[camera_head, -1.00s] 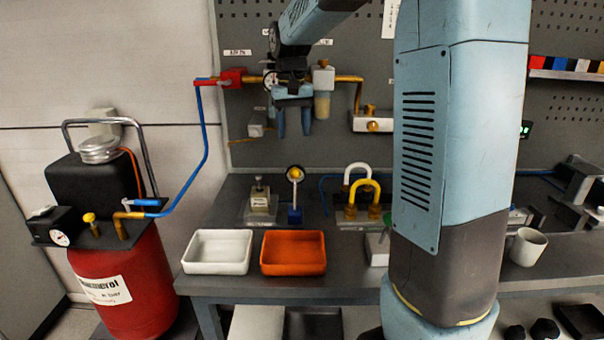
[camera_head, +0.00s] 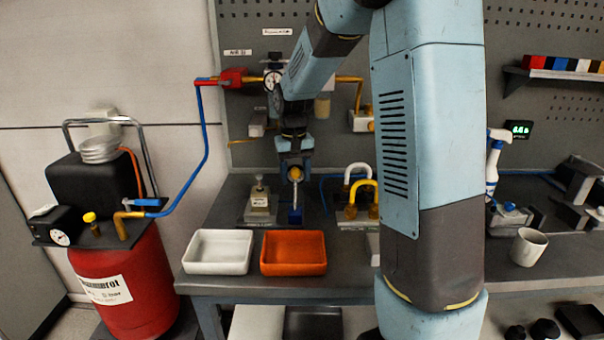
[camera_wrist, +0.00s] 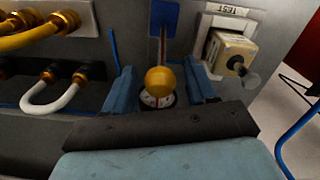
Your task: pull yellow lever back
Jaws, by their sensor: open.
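The yellow lever shows as a yellow ball knob (camera_wrist: 158,80) on a thin stem with a blue base plate (camera_wrist: 164,18) in the wrist view. In the head view the knob (camera_head: 295,174) stands above its blue base (camera_head: 295,216) on the bench. My gripper (camera_wrist: 161,74) is open, with one blue finger on each side of the knob and gaps between. In the head view my gripper (camera_head: 295,163) is right at the knob, pointing down. A round dial partly shows behind the knob in the wrist view.
A yellow U-shaped pipe (camera_head: 364,194) and a white one (camera_head: 355,174) stand right of the lever. A small block marked TEST (camera_wrist: 229,52) stands on its other side. White (camera_head: 217,268) and orange (camera_head: 293,270) trays lie in front. A mug (camera_head: 528,247) is far right.

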